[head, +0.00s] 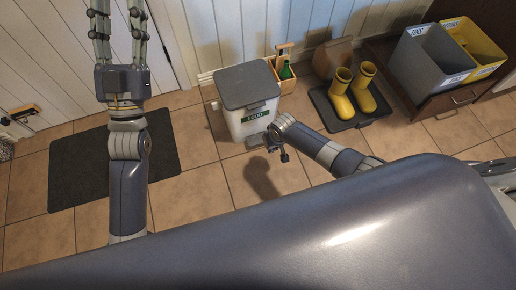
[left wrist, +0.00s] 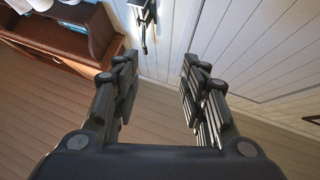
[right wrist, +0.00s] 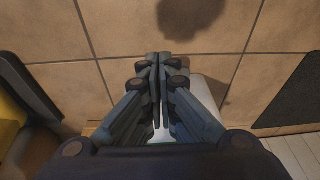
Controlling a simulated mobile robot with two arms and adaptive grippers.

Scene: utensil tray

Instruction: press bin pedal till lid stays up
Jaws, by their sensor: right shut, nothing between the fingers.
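A white bin (head: 238,124) with a green label stands on the tiled floor in the head view. Its grey lid (head: 248,86) is down. A grey pedal (head: 255,140) shows at the foot of its front. My right gripper (head: 279,152) is small and dark at the pedal's right; I cannot tell whether it touches the pedal. In the right wrist view its fingers (right wrist: 159,66) are together and empty, with part of the white bin (right wrist: 204,92) behind them. My left gripper (head: 118,14) is raised at the upper left; its fingers (left wrist: 160,82) are apart and empty.
A dark mat (head: 78,165) lies left of the bin. A wooden caddy (head: 284,78) with a green bottle stands behind it. Yellow boots (head: 341,93) stand on a black tray (head: 349,123) at right. Grey and yellow boxes (head: 428,60) sit on a wooden cabinet.

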